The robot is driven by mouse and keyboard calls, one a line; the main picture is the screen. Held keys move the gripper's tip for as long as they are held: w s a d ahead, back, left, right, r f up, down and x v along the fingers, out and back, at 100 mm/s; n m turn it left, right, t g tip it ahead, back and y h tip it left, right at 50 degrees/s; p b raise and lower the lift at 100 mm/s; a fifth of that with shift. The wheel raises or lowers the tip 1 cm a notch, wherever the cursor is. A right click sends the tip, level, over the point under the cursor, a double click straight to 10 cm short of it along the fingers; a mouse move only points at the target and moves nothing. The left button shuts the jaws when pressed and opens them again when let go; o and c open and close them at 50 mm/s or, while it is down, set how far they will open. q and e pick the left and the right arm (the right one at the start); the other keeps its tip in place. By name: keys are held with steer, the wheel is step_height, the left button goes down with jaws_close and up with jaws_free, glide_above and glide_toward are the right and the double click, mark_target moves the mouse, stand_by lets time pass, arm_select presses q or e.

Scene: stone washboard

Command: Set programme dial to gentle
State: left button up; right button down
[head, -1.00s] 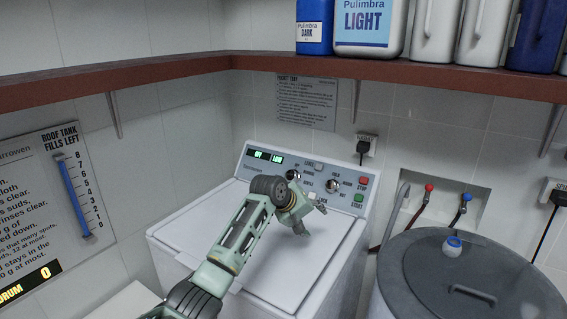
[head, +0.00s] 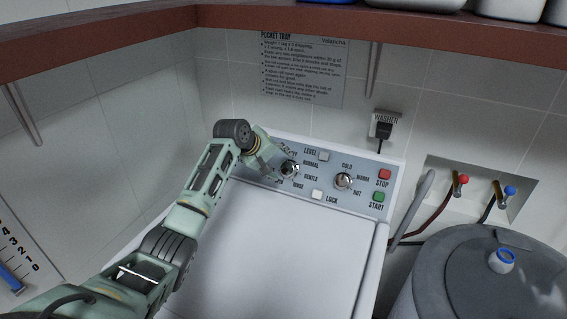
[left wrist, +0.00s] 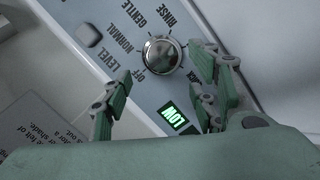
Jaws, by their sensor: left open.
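The programme dial (head: 289,169) is a round silver knob on the washer's panel, ringed by labels including NORMAL, GENTLE and RINSE. In the left wrist view the dial (left wrist: 161,56) also shows, with OFF beside it. I cannot tell which label it points to. My left gripper (head: 274,168) is open at the dial's left side. In the left wrist view its green-padded fingers (left wrist: 163,70) are spread to either side of the dial's near edge, not closed on it. My right gripper is not in view.
A second silver dial (head: 343,181), marked COLD, WARM and HOT, sits to the right. The LEVEL button (head: 324,156), LOCK button (head: 317,195), red STOP (head: 384,174) and green START (head: 378,197) are nearby. A lit LOW display (left wrist: 174,116) is near the fingers. The lid (head: 265,245) is clear.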

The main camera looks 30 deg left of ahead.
mark_target(287, 166)
arm_select(q)
steer(key=shift+x, duration=3.2)
steer(key=shift+c, duration=0.5)
steer(key=shift+r, duration=0.1)
steer(key=c, duration=1)
